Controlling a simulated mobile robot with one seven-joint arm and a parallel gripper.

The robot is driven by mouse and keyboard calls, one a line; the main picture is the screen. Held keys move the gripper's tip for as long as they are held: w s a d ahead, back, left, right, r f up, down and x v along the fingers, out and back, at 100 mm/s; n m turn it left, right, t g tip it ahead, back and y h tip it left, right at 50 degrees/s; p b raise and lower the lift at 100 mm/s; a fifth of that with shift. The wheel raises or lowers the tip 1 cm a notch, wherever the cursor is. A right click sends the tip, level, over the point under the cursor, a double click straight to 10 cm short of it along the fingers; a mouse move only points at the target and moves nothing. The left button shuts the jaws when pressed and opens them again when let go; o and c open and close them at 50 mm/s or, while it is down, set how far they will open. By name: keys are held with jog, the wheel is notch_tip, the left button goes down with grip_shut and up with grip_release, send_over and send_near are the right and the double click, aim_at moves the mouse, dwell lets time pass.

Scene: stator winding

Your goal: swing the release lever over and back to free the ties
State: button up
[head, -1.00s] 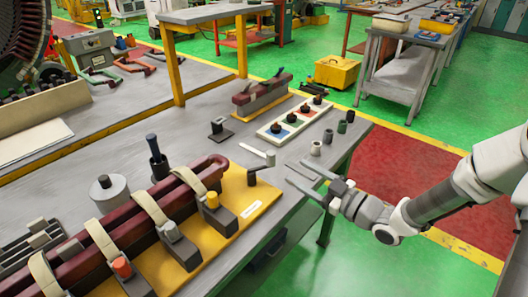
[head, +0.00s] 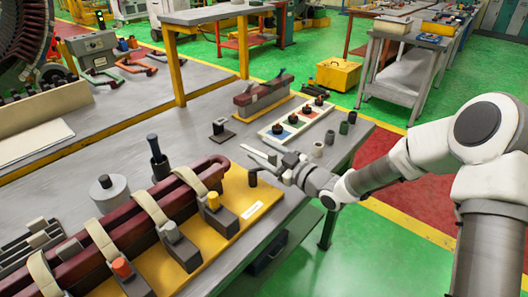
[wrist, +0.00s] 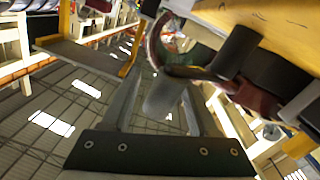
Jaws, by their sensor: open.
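The release lever is a dark upright post (head: 253,178) at the right end of the yellow fixture board (head: 238,190) in the head view. The post also shows in the wrist view (wrist: 236,50), with a short arm leading to a grey cylindrical handle (wrist: 164,96). My gripper (head: 266,160) is open beside the lever, coming in from the right. In the wrist view the handle appears between my two fingertips (wrist: 160,92); whether either finger touches it I cannot tell. In the head view my fingers hide part of the lever.
Dark red coil bars (head: 180,200) lie on the board under pale ties (head: 150,207), with orange and yellow knobbed blocks beside them. A dark-handled tool (head: 157,160) stands behind. A white tray with coloured squares (head: 297,122) and small cups (head: 318,149) lie beyond my gripper.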

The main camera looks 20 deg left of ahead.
aim_at(273, 159)
jog(key=shift+c, duration=0.2)
grip_shut()
